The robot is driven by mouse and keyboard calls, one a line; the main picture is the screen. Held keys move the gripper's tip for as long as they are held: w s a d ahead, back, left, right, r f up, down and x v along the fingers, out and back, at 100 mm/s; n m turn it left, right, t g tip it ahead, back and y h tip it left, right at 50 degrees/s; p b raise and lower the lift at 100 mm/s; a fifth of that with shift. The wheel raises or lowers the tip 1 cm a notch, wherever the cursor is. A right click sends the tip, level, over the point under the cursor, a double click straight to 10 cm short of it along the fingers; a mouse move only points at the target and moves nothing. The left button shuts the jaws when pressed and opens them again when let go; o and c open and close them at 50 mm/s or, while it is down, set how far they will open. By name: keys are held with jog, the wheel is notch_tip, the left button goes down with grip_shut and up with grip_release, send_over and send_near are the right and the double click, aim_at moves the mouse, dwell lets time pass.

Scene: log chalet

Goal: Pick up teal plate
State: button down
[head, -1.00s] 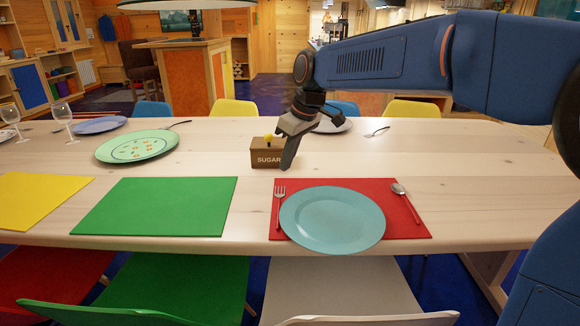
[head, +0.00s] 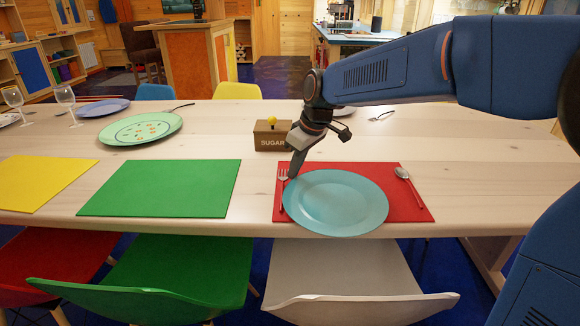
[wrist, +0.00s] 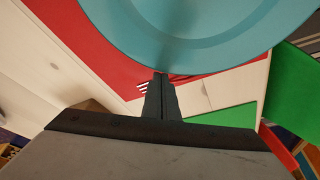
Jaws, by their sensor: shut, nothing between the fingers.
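The teal plate (head: 335,203) lies on the red placemat (head: 409,208) near the table's front edge, between a fork (head: 281,188) on its left and a spoon (head: 408,186) on its right. My gripper (head: 293,174) is shut and empty, pointing down at the plate's far left rim, close to the fork. In the wrist view, the fingers (wrist: 161,82) are together and their tips lie at the rim of the plate (wrist: 205,30). I cannot tell whether they touch it. The fork's tines show just left of the fingertips there.
A sugar box (head: 271,137) stands behind the gripper. The green placemat (head: 163,188) and yellow placemat (head: 40,181) to the left are bare. A pale green plate (head: 140,128) lies at the back left. Chairs line the front edge, including a white one (head: 345,270).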

aim_at(307, 182)
dwell(0.3)
jog(key=s+d, duration=0.1)
jog(key=d, duration=0.1)
jog(key=s+d, duration=0.2)
jog(key=shift+s+d, duration=0.1)
jog(key=shift+d, duration=0.15)
